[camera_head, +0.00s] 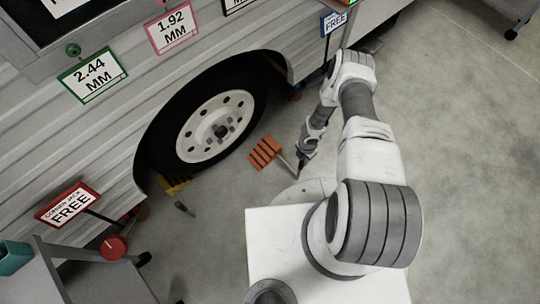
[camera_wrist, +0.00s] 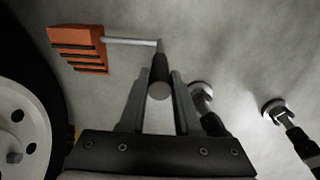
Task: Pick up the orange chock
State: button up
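The orange chock (camera_head: 265,152) is a ribbed block beside the camper's wheel, apart from the tyre in the head view. In the wrist view, the orange chock (camera_wrist: 80,48) is at the upper left, with a grey rod running right to a black upright grip (camera_wrist: 159,66). My gripper (camera_wrist: 160,76) has one finger on each side of that grip, very close to it. Whether the fingers press on it or leave a thin gap, I cannot tell. In the head view, my gripper (camera_head: 301,166) is low at the rod's end, its fingers too small to read.
The camper wheel (camera_head: 216,126) stands left of the chock. A yellow chock (camera_head: 173,186) lies on the wheel's other side. A red-framed sign (camera_head: 68,204) and a grey cart (camera_head: 60,270) are at lower left. Open concrete floor (camera_head: 450,120) spreads to the right.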

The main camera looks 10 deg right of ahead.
grip_shut()
dwell(0.9)
jog(key=shift+w, duration=0.1)
